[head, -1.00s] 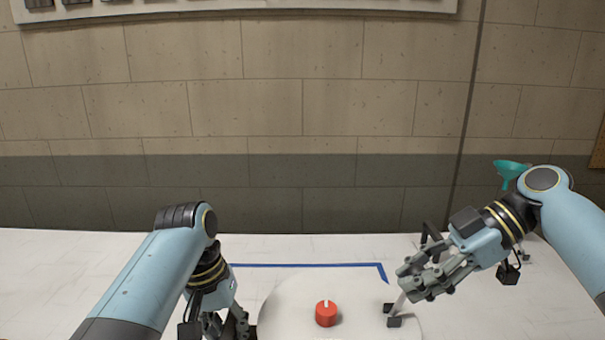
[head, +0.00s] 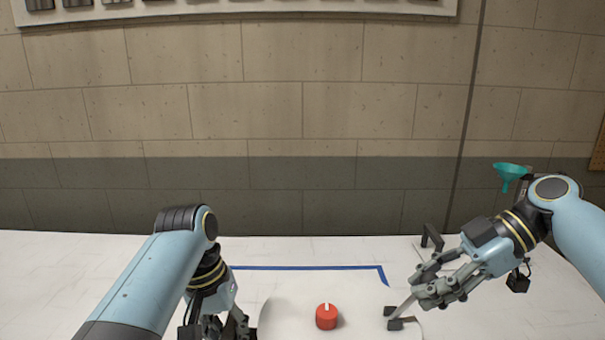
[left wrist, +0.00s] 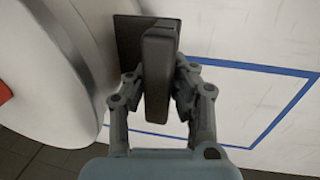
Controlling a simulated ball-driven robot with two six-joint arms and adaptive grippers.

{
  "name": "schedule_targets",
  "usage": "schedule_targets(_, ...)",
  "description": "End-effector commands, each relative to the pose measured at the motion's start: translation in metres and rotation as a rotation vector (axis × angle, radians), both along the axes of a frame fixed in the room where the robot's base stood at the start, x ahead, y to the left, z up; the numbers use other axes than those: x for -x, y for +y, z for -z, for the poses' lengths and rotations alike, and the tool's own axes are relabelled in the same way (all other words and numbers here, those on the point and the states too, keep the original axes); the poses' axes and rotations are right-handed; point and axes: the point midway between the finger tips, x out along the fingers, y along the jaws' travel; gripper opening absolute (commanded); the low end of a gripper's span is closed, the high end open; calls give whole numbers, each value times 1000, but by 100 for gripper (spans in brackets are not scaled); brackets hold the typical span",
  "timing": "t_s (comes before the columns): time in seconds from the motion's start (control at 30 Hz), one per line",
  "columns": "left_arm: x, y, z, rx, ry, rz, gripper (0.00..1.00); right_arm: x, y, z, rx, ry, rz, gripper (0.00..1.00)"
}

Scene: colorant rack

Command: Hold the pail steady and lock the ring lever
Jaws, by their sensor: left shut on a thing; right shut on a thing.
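The pail shows from above as a round white lid (head: 285,315) with a red knob (head: 326,316) at its middle. Its pale round side also shows in the left wrist view (left wrist: 85,75). The ring lever (head: 404,308) is a thin light bar rising at a slant from a dark block (head: 396,324) at the lid's right edge. My right gripper (head: 425,296) is shut on the lever's upper end. My left gripper (left wrist: 155,95) is shut on a dark upright handle (left wrist: 158,65) at the pail's side. In the head view it is partly cut off by the lower edge.
A blue tape line (head: 305,267) marks the white table around the pail. A dark bracket (head: 432,237) stands behind my right gripper. The table's left part is clear.

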Motion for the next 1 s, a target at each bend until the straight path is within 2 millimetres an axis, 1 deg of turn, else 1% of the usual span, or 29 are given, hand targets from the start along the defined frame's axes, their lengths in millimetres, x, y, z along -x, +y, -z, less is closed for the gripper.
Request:
schedule_targets(0.03, 1, 7, 2, -17, 4, -2, 0, 0, -6, 3, 14, 4, 4, 0)
schedule_targets(0.2, 1, 7, 2, -17, 4, -2, 0, 0, -6, 3, 14, 3, 3, 0)
schedule_targets(0.23, 1, 7, 2, -17, 4, -2, 0, 0, -6, 3, 14, 4, 4, 24)
schedule_targets(0.4, 1, 6, 2, -14, 3, -2, 0, 0, -5, 3, 10, 2, 3, 46)
schedule_targets(0.47, 1, 5, 2, -12, 2, -2, 0, 0, -4, 2, 8, 2, 3, 52)
schedule_targets(0.77, 0, 3, 1, -7, 1, -1, 0, 0, -5, 0, 5, 1, 2, 52)
schedule_targets(0.87, 0, 2, 1, -6, 0, -1, 0, 0, -14, -6, 7, 0, 3, 52)
schedule_targets(1.0, 0, 2, 0, -6, -1, -1, 0, 0, -37, -24, 9, -1, 3, 52)
